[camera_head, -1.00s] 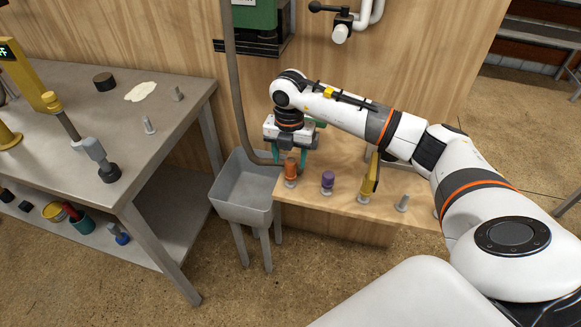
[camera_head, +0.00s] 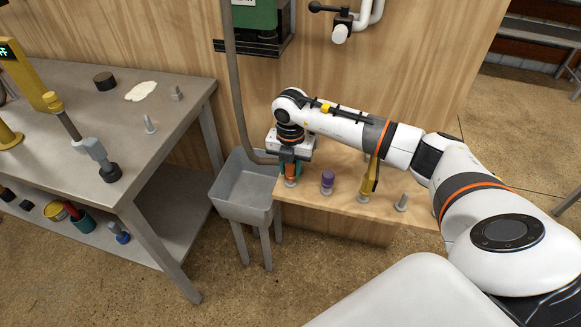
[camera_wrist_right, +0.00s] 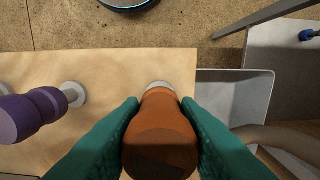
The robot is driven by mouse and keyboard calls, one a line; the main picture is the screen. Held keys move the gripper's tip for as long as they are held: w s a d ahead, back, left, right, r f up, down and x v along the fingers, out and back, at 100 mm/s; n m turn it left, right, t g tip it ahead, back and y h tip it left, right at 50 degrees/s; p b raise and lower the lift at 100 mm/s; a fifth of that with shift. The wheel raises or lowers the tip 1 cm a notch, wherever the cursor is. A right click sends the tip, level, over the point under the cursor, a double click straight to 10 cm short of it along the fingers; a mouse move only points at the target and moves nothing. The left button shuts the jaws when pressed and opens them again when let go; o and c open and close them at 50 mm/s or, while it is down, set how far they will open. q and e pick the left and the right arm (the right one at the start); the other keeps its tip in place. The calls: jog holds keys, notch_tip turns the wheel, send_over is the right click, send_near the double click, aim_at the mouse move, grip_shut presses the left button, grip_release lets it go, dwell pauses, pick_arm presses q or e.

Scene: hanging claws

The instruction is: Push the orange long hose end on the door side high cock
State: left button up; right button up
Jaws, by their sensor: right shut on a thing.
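The orange hose end (camera_head: 291,172) stands upright at the left end of the wooden shelf, above a pale round base. My right gripper (camera_head: 290,166) reaches down over it with its teal fingers. In the right wrist view, the fingers are shut on both sides of the orange hose end (camera_wrist_right: 160,135). A cock with a black lever and white outlet (camera_head: 341,32) is on the wooden wall at the top; whether it is the door side high one I cannot tell. My left gripper is not in view.
A grey hose (camera_head: 237,95) hangs down the wall. A metal table (camera_head: 190,105) is at left.

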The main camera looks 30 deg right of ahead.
notch_tip(320, 180, up, 10)
jog(key=shift+r+b, duration=0.1)
jog(key=shift+b, duration=0.2)
jog(key=o, duration=0.3)
grip_shut()
